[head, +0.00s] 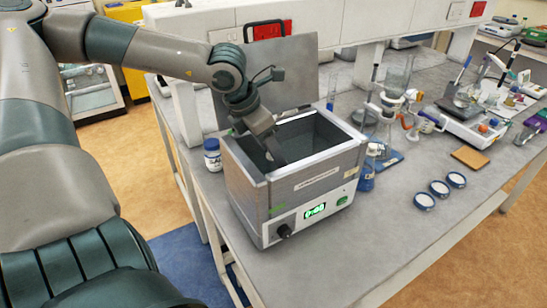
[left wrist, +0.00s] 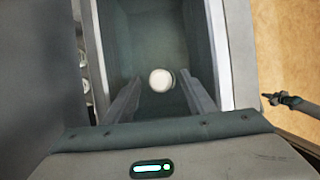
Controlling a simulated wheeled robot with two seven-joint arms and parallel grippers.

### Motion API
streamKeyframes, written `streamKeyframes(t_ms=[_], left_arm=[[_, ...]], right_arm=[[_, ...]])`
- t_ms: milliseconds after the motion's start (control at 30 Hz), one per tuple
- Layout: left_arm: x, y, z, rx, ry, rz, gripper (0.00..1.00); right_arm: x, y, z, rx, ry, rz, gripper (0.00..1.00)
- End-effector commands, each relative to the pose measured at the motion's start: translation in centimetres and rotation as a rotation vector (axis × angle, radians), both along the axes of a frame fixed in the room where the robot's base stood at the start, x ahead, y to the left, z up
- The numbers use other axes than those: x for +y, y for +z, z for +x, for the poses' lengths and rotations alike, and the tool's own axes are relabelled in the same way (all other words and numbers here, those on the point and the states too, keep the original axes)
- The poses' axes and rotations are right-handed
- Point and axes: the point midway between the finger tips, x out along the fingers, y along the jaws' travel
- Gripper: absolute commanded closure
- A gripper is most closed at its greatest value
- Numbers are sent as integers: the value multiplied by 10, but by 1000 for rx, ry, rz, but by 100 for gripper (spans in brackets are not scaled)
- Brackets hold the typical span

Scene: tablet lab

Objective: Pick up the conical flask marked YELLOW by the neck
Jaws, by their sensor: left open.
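My left gripper (head: 277,157) reaches down into the open metal tank (head: 310,185) in the head view. In the left wrist view, its two fingers (left wrist: 160,77) are apart inside the tank. A round white object (left wrist: 161,80), seen from above, lies between the fingertips with a gap on each side. It may be the top of a flask, but no neck, body or YELLOW marking can be made out. The tank walls hide it in the head view.
The tank walls stand close around my left gripper, with a raised lid (head: 300,70) behind. A blue-capped bottle (head: 212,155) is left of the tank, and glassware with blue liquid (head: 366,180) is right. Three round dishes (head: 440,188) lie further right. The front bench is clear.

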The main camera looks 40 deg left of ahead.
Motion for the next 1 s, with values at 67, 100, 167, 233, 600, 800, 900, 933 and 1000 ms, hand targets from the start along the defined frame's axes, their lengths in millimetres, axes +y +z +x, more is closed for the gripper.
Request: streamKeyframes(t_ms=[67, 100, 167, 233, 600, 800, 900, 933, 1000], left_arm=[[-1, -5, 2, 4, 1, 1, 50], [-1, -8, 3, 3, 0, 1, 50], [-1, -12, 4, 4, 0, 1, 50], [-2, -15, 5, 3, 1, 0, 50], [-3, -20, 7, 0, 0, -1, 50], [-3, -19, 7, 0, 0, -1, 50], [-3, -19, 7, 0, 0, -1, 52], [-3, -19, 7, 0, 0, -1, 59], [-3, -19, 7, 0, 0, -1, 76]], right_arm=[[0, 3, 0, 0, 0, 0, 100], [0, 4, 0, 0, 0, 0, 100], [0, 5, 0, 0, 0, 0, 100], [0, 6, 0, 0, 0, 0, 100], [4, 6, 0, 0, -2, 4, 100], [7, 6, 0, 0, -1, 7, 100], [7, 6, 0, 0, -1, 7, 100], [7, 6, 0, 0, -1, 7, 100], [7, 6, 0, 0, -1, 7, 100]])
